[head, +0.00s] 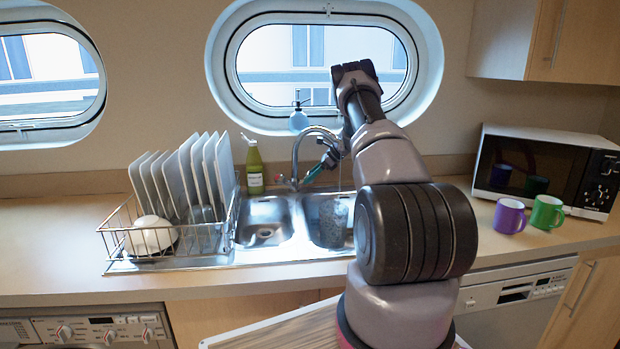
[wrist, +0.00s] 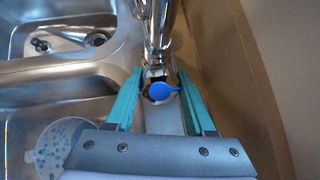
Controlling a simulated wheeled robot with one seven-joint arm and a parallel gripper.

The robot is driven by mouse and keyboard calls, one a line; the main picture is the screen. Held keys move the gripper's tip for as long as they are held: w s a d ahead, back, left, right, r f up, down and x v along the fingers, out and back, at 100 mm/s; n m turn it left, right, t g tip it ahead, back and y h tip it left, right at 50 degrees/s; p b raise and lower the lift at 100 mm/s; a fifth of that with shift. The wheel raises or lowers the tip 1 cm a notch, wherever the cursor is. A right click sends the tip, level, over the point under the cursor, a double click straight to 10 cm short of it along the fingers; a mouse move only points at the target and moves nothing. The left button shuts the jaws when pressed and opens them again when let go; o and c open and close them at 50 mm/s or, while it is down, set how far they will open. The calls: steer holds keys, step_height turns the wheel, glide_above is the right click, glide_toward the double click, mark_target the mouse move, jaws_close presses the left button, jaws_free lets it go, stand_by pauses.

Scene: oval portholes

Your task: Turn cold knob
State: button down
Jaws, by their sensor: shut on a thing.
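The cold knob (wrist: 161,91) is a blue lever-like cap at the base of the chrome faucet (wrist: 157,25) in the wrist view. My gripper (wrist: 160,80) has its teal fingers on either side of it and is shut on it, though the exact contact is hard to see. In the head view my gripper (head: 322,168) reaches down beside the arched faucet (head: 298,150) from the right. The cold knob is hidden there by my gripper and arm. A thin pale streak, seemingly water, hangs below the spout over the right basin (head: 330,240).
The left basin (head: 264,215) shows a drain. A wire dish rack (head: 170,250) with plates stands left, with a green bottle (head: 254,168) behind. A purple mug (head: 508,216), a green mug (head: 546,212) and a microwave (head: 545,165) stand right. The wall is close behind the faucet.

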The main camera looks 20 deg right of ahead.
steer(key=shift+c, duration=1.3)
jaws_free()
steer(key=v, duration=1)
steer(key=shift+s+d+r, duration=0.15)
steer(key=shift+d+r, duration=0.1)
